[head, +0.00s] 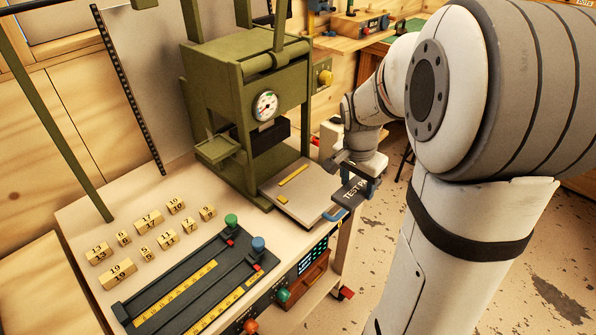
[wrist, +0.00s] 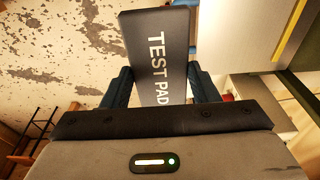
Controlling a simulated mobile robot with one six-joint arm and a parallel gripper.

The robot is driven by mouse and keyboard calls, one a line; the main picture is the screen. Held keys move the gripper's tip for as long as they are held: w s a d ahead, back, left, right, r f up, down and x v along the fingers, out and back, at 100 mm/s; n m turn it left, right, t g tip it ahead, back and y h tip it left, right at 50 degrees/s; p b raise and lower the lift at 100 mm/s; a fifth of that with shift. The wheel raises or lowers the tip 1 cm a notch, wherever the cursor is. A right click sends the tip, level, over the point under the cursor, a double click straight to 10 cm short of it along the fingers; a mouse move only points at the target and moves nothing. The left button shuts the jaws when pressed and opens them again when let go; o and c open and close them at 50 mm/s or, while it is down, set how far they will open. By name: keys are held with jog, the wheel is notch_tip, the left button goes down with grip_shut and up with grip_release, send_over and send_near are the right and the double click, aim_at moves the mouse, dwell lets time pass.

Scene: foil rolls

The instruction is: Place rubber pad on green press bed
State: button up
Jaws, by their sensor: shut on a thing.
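The rubber pad (wrist: 157,55) is a dark grey slab with "TEST PAD" printed in white. My gripper (wrist: 160,85) is shut on it, one blue-grey finger at each side, in the wrist view. In the head view my gripper (head: 358,190) holds the pad (head: 351,193) at the right edge of the bench, beside the press and apart from its bed. The green press (head: 262,85) stands at the back of the bench, with a round gauge on its front.
A pale plate (head: 300,204) with a yellow strip lies in front of the press. Several numbered wooden blocks (head: 149,219) stand on the left of the bench. A dark slider panel (head: 190,283) with green and blue knobs fills the front. A small green shelf (head: 218,149) juts from the press.

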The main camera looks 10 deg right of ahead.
jog(key=p, duration=0.3)
send_over(303, 184)
jog(key=f, duration=0.2)
jog(key=shift+s+a+f, duration=0.15)
jog(key=shift+s+f, duration=0.1)
jog(key=shift+f, duration=0.05)
notch_tip(303, 184, down, 4)
jog(key=shift+r, duration=0.1)
jog(key=shift+w+a+f+p, duration=0.15)
jog(key=shift+w+f+p, duration=0.05)
jog(key=shift+f+p, duration=0.15)
jog(key=shift+f, duration=0.1)
jog(key=shift+f+b, duration=0.5)
jog(key=shift+b, duration=0.25)
jog(key=shift+s, duration=0.1)
